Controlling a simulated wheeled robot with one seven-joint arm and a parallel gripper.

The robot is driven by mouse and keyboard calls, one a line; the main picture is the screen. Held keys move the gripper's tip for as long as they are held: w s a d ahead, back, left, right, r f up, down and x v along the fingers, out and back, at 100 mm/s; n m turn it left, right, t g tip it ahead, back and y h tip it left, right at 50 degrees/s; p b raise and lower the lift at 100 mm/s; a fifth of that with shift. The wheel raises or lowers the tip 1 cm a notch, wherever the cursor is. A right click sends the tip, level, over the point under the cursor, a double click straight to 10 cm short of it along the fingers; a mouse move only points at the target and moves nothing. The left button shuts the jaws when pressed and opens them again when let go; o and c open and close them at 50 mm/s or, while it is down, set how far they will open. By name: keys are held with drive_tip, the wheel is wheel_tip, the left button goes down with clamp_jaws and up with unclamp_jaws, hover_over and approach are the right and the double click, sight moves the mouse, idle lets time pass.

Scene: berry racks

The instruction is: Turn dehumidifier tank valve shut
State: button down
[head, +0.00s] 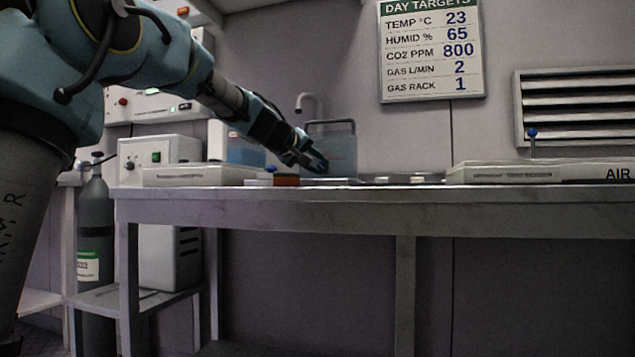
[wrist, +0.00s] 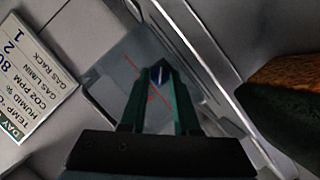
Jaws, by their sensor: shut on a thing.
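A clear grey-blue tank (head: 338,150) with a dark carrying handle stands on the bench beneath the tap. It also shows in the wrist view (wrist: 115,85), with a thin red line on its face. My gripper (head: 319,166) reaches down from the upper left to the front of this tank. In the wrist view my gripper (wrist: 160,78) is shut on a small dark blue piece (wrist: 159,72) with a pale stripe, which looks like the valve handle. The fingers hide most of it, so its turn angle cannot be told.
A white AIR unit (head: 545,172) with a blue-knobbed lever (head: 532,135) lies on the right of the bench (head: 400,197). A blue-filled container (head: 245,151) and a switch box (head: 160,151) stand left. A DAY TARGETS board (head: 431,50) hangs behind.

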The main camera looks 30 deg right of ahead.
drive_tip(key=shift+f+n+b, duration=0.2)
drive_tip(key=shift+n+b, duration=0.2)
drive_tip(key=shift+b, duration=0.3)
drive_tip(key=shift+r+h, duration=0.15)
drive_tip(key=shift+h, duration=0.15)
drive_tip(key=c, duration=0.6)
unclamp_jaws()
drive_tip(key=shift+c, duration=0.2)
drive_tip(key=shift+a, duration=0.1)
drive_tip(key=v, duration=1)
drive_tip(key=shift+s+a, duration=0.15)
drive_tip(key=shift+a, duration=0.15)
